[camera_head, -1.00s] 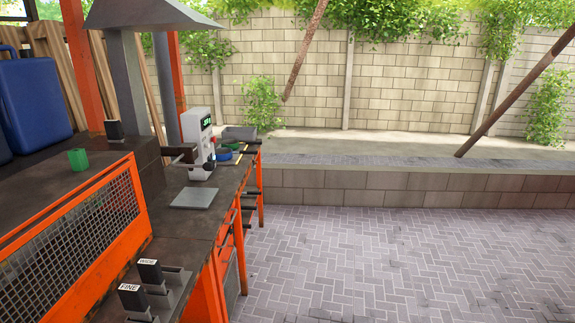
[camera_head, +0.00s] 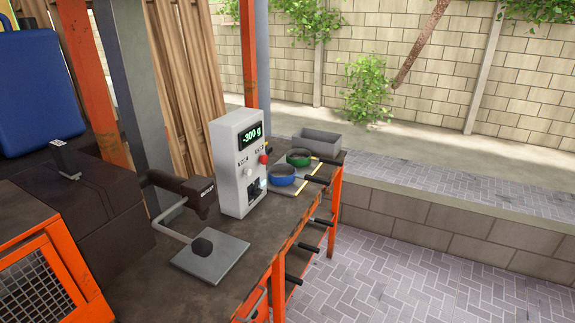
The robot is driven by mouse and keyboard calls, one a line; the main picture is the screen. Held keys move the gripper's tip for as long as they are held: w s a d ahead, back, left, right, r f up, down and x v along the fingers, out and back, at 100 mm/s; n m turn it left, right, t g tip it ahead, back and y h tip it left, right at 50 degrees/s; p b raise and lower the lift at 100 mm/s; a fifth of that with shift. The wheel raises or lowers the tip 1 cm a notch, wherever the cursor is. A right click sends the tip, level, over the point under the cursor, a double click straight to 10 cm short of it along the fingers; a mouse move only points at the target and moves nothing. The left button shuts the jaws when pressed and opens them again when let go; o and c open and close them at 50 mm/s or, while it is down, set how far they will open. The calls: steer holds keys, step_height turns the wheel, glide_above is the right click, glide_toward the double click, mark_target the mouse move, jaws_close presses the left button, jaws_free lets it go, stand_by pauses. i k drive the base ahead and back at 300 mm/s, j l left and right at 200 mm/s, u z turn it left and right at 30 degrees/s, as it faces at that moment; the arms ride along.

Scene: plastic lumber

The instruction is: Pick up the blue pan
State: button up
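The blue pan (camera_head: 282,176) is a small round pan on the bench, just right of the white scale box. Its dark handle (camera_head: 314,179) points right, toward the bench's front edge. A green pan (camera_head: 299,157) sits right behind it, also with a dark handle pointing right. Both rest on a light board with yellow edges (camera_head: 297,188). My gripper does not show in the head view.
The white box (camera_head: 238,165) reads -300 g and stands left of the pans. A dark machine (camera_head: 190,193) and a grey plate (camera_head: 211,257) are nearer. A grey bin (camera_head: 316,144) is behind the pans. Several black handles stick out below the bench edge; paving at right is clear.

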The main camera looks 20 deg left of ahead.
mark_target(285, 174)
steer(key=i+l+u, duration=0.1)
steer(key=i+u, duration=0.4)
steer(key=i+l+u, duration=0.25)
steer(key=u, duration=0.25)
steer(key=i+l+u, duration=0.25)
steer(key=u, duration=0.25)
steer(key=i+l+u, duration=0.2)
steer(key=l+u, duration=0.3)
steer(key=i+l+u, duration=0.1)
steer(key=l+u, duration=0.4)
steer(key=i+l+u, duration=0.1)
steer(key=l+u, duration=0.75)
steer(key=l, duration=0.15)
steer(key=l+u, duration=0.45)
